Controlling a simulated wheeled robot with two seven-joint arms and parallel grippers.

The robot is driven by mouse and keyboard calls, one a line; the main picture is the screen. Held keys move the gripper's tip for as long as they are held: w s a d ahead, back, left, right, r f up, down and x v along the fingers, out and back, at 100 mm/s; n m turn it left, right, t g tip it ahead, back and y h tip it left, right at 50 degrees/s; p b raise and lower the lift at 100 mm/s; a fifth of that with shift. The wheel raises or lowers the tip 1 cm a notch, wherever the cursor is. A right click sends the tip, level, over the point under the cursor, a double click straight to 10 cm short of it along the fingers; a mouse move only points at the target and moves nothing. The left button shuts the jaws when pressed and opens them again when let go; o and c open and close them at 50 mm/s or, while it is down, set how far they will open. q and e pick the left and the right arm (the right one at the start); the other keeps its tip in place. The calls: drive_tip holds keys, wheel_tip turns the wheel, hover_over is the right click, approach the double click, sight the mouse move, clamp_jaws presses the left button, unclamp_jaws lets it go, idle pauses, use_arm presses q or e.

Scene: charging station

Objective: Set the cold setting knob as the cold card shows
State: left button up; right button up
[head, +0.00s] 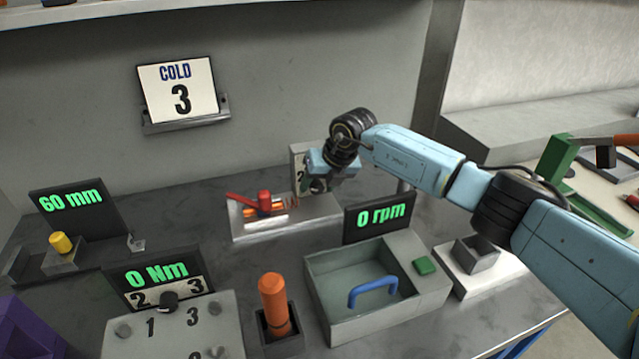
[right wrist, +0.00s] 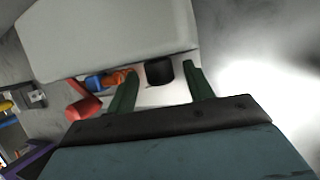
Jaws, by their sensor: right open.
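The cold card (head: 178,90) hangs on the back wall in the head view and reads "COLD 3". My right gripper (head: 318,184) is in front of a small upright panel (head: 299,160) showing a "2"; the gripper hides the rest of its face. In the right wrist view the open green fingers stand on either side of a black knob (right wrist: 158,70), apparently the cold setting knob. Its pointer direction cannot be read, and I cannot tell whether the fingers touch it. My left gripper is not in view.
Below the panel is a pale base with a red lever (head: 264,201) and orange parts. A "0 rpm" display (head: 379,217) and bin (head: 335,320) with blue handle stand nearer. Another black knob (head: 168,302) sits below "0 Nm". An orange handle (head: 273,303) stands upright.

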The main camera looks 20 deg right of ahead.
drive_tip(key=shift+s+d+r, duration=0.1)
drive_tip(key=shift+r, duration=0.2)
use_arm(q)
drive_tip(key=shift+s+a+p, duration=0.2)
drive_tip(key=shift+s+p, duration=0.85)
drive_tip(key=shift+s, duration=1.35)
use_arm(e)
drive_tip(key=v, duration=1.2)
drive_tip(key=shift+s+r, duration=0.2)
drive_tip(key=shift+r, duration=0.1)
